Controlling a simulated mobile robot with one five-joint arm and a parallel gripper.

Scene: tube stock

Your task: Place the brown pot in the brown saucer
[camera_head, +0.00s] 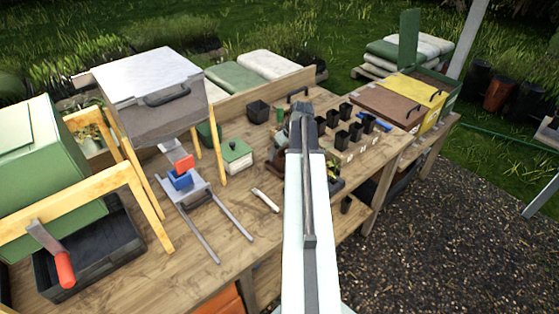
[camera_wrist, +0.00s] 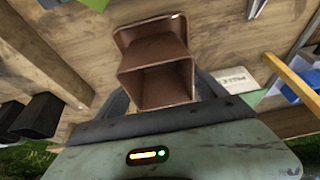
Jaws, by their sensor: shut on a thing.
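The brown pot (camera_wrist: 165,85) shows in the wrist view as a square, hollow, reddish-brown thing between the two dark fingers of my gripper (camera_wrist: 160,95). My gripper is shut on it. A second brown square outline (camera_wrist: 150,32) shows just beyond; I cannot tell whether it is part of the pot or a separate thing.
Several black pots (camera_head: 342,138) stand right of my arm on the bench (camera_head: 235,215). A dark square pot (camera_head: 258,111) stands to the left. Lidded bins (camera_head: 390,105) stand at right.

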